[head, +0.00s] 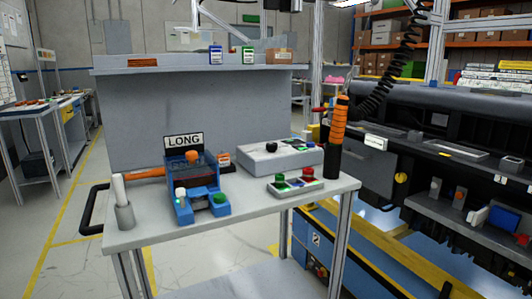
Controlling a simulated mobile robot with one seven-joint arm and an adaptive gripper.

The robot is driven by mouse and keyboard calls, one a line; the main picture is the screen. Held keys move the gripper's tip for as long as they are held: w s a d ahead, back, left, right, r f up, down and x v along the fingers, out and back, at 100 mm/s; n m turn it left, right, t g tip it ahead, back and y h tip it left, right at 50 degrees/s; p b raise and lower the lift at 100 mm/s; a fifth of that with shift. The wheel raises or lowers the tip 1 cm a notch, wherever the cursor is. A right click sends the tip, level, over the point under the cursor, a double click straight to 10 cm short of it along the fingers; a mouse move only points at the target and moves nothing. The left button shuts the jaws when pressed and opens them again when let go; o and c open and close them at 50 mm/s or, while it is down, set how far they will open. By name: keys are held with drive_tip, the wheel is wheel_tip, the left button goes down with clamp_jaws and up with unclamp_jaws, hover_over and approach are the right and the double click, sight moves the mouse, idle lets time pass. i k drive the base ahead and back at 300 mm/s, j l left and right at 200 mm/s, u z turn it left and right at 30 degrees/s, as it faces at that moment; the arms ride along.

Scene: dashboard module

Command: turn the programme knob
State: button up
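No knob in the head view carries a readable name, so I cannot tell for certain which one is the programme knob. My gripper is not in view.
The cart top (150,231) also holds a control box (297,186) with green and red buttons and a grey cup (124,216).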

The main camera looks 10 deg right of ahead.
sight(271, 147)
drive_tip(key=i+l+z, duration=0.55)
drive_tip(key=i, duration=0.5)
